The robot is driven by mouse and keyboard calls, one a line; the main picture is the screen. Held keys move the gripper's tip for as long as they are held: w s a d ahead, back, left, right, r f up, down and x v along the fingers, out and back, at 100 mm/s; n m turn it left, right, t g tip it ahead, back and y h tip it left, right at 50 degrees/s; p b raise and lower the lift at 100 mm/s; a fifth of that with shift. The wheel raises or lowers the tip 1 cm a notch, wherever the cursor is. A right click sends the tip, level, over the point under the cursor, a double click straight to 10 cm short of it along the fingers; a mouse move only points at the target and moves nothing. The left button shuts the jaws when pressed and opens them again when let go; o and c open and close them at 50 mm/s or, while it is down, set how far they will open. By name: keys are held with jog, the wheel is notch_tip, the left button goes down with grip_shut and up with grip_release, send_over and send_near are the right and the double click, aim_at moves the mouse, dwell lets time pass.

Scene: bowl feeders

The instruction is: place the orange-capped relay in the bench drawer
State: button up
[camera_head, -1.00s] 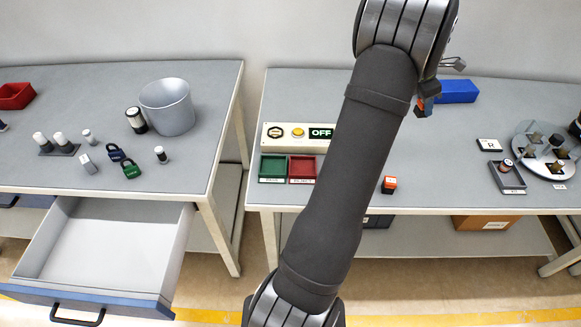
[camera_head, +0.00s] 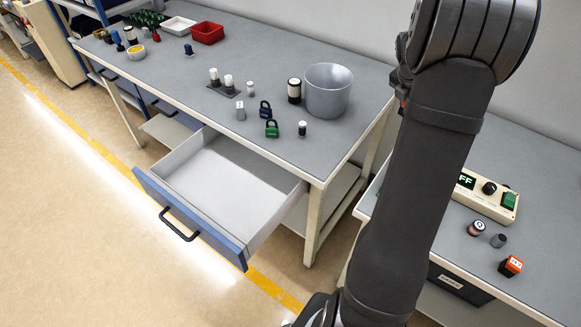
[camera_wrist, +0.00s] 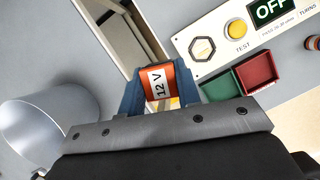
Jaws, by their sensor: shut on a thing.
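An orange-capped relay (camera_wrist: 157,78) marked "12 V" is between the blue fingers of my gripper (camera_wrist: 160,92) in the wrist view. The gripper is shut on it and holds it above the benches. In the head view my arm hides most of the gripper; only a small dark and reddish bit shows at the arm's left edge. The bench drawer (camera_head: 220,180) is pulled open under the left bench. It has a blue front with a black handle, and its visible floor is empty.
A second orange-topped block (camera_head: 511,266) stands on the right bench (camera_head: 540,225). On the left bench are a grey bucket (camera_head: 328,92), a green padlock (camera_head: 271,129), a blue padlock (camera_head: 265,110) and a red bin (camera_head: 207,33). Free floor lies left of the drawer.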

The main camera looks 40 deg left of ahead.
jog(key=s+a+n+y, duration=0.1)
jog(key=s+a+n, duration=0.35)
jog(key=a, duration=0.85)
jog(key=n+y, duration=0.4)
jog(key=n, duration=0.4)
send_over(211, 188)
jog(key=s+d, duration=0.1)
jog(key=shift+g, duration=0.4)
notch_tip(211, 188, down, 24)
jog(key=shift+d+r, duration=0.1)
jog(key=shift+d, duration=0.05)
jog(key=shift+s+f, duration=0.1)
jog(key=shift+f, duration=1.95)
